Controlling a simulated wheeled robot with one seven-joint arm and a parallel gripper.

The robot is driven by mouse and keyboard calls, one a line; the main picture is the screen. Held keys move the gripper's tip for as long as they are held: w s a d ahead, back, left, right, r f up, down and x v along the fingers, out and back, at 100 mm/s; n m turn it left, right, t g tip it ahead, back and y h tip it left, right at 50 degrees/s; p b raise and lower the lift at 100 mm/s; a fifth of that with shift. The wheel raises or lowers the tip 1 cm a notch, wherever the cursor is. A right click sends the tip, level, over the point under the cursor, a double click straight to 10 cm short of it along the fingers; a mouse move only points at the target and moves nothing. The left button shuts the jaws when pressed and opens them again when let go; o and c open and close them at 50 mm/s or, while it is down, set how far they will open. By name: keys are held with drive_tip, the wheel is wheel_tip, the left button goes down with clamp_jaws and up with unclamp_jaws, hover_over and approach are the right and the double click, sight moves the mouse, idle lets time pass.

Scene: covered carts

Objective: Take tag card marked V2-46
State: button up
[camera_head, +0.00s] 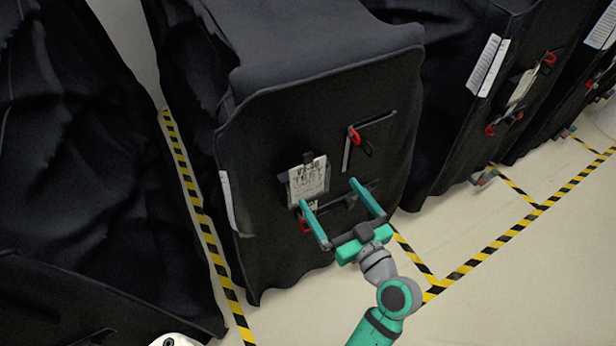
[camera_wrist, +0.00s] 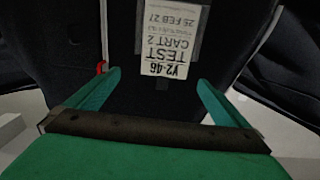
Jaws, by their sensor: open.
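The tag card (camera_head: 309,181) is white with dark print and hangs on the front of the middle black-covered cart (camera_head: 265,130). In the wrist view the card (camera_wrist: 165,50) is upside down and reads V2-46, TEST, CART 2, 25 FEB 27. It sits in a dark-edged holder, with a small black clip at its top. My gripper (camera_head: 328,192) is open and empty, its green fingers pointing at the cart front just below and right of the card.
Red-handled hooks (camera_head: 355,137) stick out from the cover above right of the card and below it (camera_head: 304,226). Another covered cart (camera_head: 85,150) stands close on the left, more on the right. Yellow-black tape (camera_head: 490,247) marks the pale floor, clear at lower right.

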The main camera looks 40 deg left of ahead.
sight(308, 167)
drive_tip(key=shift+n+g, duration=0.4)
drive_tip(key=x, duration=0.3)
drive_tip(key=r+x, duration=0.1)
drive_tip(key=x, duration=0.7)
drive_tip(key=shift+s+a+r, duration=0.25)
drive_tip(key=shift+s+r, duration=0.05)
drive_tip(key=shift+c, duration=0.6)
drive_tip(key=c, duration=0.9)
